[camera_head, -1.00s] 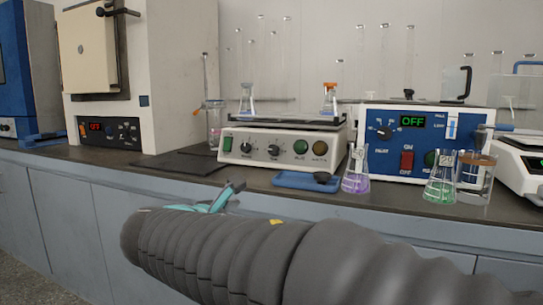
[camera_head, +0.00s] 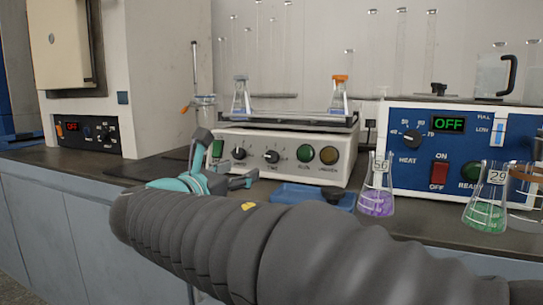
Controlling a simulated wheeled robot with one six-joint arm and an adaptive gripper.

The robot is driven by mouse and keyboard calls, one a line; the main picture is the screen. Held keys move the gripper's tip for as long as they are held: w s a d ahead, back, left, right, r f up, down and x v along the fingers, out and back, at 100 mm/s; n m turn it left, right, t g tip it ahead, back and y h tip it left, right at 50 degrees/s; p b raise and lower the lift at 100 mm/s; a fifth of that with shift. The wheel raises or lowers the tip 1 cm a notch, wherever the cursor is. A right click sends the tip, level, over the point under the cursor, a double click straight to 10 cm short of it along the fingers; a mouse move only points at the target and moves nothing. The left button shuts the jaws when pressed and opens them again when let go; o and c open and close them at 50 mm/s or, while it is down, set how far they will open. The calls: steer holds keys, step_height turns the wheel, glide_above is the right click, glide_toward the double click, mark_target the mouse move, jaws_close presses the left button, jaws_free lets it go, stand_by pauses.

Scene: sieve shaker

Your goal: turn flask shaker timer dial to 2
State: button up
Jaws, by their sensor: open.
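The flask shaker (camera_head: 310,165) is a white box on the bench, with a platform on top that carries flasks. Its front panel has a green switch (camera_head: 218,149), two black dials, a green button and a brown button. The right dial (camera_head: 272,156), with lettering under it that looks like TIME, is the timer dial; its setting is too small to read. My gripper (camera_head: 228,158), grey and teal, is open and empty in front of the panel's left end. It appears apart from the dials, and its upper finger is close to the green switch in the picture.
A blue tray (camera_head: 300,197) with a black object lies before the shaker. A purple flask (camera_head: 377,195) and a green flask (camera_head: 487,205) stand to the right, before a blue heater unit (camera_head: 420,165). An oven (camera_head: 85,70) stands left.

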mark_target(271, 157)
steer(key=x, duration=1.3)
steer(key=shift+b, duration=0.35)
jaws_close()
